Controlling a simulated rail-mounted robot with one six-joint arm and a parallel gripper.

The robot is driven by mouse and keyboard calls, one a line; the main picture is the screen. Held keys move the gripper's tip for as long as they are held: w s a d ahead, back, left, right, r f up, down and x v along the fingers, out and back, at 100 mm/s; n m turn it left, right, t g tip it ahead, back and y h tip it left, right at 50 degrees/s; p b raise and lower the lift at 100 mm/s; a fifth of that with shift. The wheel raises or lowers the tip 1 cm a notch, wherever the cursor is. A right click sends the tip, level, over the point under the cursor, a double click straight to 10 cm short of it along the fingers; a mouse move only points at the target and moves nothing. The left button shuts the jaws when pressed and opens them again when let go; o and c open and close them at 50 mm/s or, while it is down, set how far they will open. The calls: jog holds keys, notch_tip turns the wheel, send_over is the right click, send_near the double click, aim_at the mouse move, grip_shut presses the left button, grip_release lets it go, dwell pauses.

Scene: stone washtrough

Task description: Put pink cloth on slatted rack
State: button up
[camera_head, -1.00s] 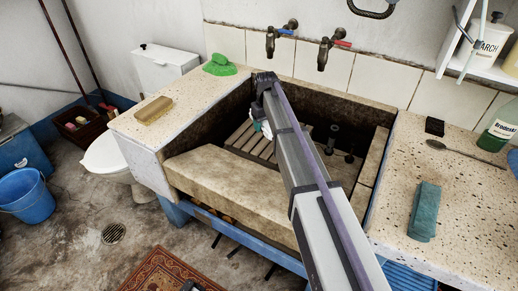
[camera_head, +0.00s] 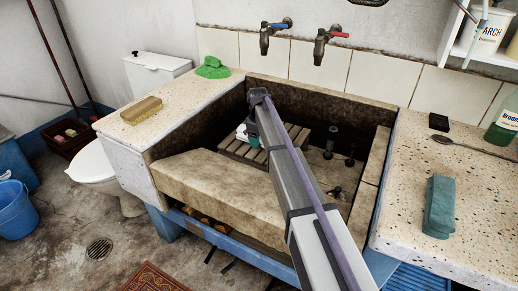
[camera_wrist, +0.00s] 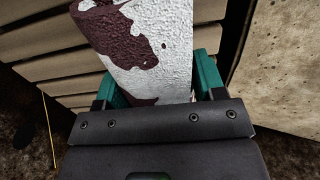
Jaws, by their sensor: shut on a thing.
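My gripper (camera_wrist: 151,90) has green fingers and is shut on a white, rough-textured cloth (camera_wrist: 150,45) with dark maroon patches. In the head view my gripper (camera_head: 252,141) is partly hidden behind my arm, with a bit of the white cloth (camera_head: 241,132) showing. The slatted rack (camera_head: 233,148) is inside the stone trough, and the cloth is over it. In the wrist view the rack's pale slats (camera_wrist: 35,48) lie behind and left of the cloth. I cannot tell whether the cloth touches them. No plain pink cloth shows.
The stone trough's thick front wall (camera_head: 210,188) stands beside the gripper. Two taps (camera_head: 320,46) are above the back. A brush (camera_head: 141,110) and green cloth (camera_head: 212,68) lie on the left counter. A teal block or folded cloth (camera_head: 439,207) lies on the right counter.

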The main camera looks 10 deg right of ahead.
notch_tip(320, 180, down, 3)
jog(key=shift+f+b, duration=0.1)
jog(key=shift+b, duration=0.65)
jog(key=shift+r, duration=0.3)
jog(key=shift+f, duration=0.15)
jog(key=o, duration=1.1)
